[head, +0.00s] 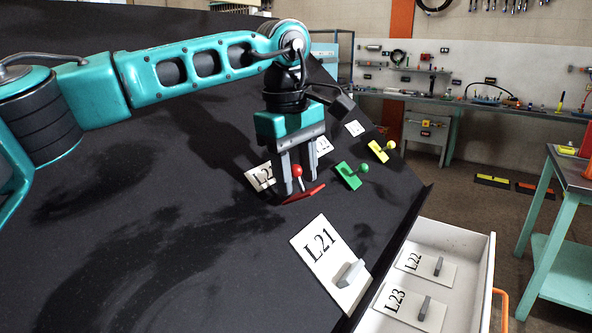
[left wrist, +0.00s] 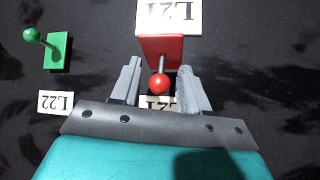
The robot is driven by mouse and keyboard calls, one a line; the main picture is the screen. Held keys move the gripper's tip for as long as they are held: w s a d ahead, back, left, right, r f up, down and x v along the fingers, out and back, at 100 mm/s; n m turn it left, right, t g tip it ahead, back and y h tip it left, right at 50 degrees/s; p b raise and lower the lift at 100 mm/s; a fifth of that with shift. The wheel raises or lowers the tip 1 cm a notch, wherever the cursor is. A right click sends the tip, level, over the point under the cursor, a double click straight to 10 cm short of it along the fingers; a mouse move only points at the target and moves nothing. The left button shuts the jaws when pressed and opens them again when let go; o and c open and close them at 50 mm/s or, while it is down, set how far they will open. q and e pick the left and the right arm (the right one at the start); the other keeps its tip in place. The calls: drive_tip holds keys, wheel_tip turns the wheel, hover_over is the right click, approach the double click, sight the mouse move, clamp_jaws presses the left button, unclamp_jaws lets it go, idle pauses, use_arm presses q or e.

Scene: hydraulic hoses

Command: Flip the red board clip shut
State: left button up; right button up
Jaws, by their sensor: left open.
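The red board clip (head: 305,193) lies on the black slanted board. Its lever carries a red ball (head: 297,170) and stands up off the plate in the head view. My left gripper (head: 301,186) is open, its fingers pointing down on either side of the lever. In the left wrist view the red plate (left wrist: 160,48) and the ball (left wrist: 160,84) show between the two open fingers (left wrist: 160,70), with a gap on each side. The fingers partly hide the clip in the head view. My right gripper is in neither view.
A green clip (head: 347,176) and a yellow clip (head: 377,152) sit farther along the board. The L21 card (head: 321,241) with a grey handle lies nearer, by the board's edge. A white drawer (head: 460,250) holds the L22 and L23 cards. The board's left part is bare.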

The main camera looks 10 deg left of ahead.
sight(309, 191)
use_arm(q)
drive_tip(key=shift+c, duration=0.4)
clamp_jaws()
drive_tip(key=shift+d, duration=0.15)
drive_tip(key=y, duration=0.1)
drive_tip(key=d+y, duration=0.1)
drive_tip(key=t+y, duration=0.1)
drive_tip(key=shift+s+d+f, duration=0.15)
drive_tip(key=shift+s+f, duration=0.15)
drive_tip(key=y, duration=0.1)
drive_tip(key=d+t+y, duration=0.1)
drive_tip(key=f+y, duration=0.1)
drive_tip(key=shift+s+d+f+m+t+y, duration=0.1)
drive_tip(key=shift+s+d+m+t+y, duration=0.05)
drive_tip(key=shift+s+m+t+y, duration=0.2)
drive_tip(key=f+t+y, duration=0.1)
drive_tip(key=y, duration=0.1)
drive_tip(key=d+f+y, duration=0.1)
drive_tip(key=shift+s+t+y, duration=0.1)
drive_tip(key=shift+t+y, duration=0.25)
drive_tip(key=shift+f+m+t+y+b, duration=0.25)
drive_tip(key=shift+f+t+y+b, duration=0.45)
drive_tip(key=shift+y, duration=0.8)
drive_tip(key=shift+f, duration=0.15)
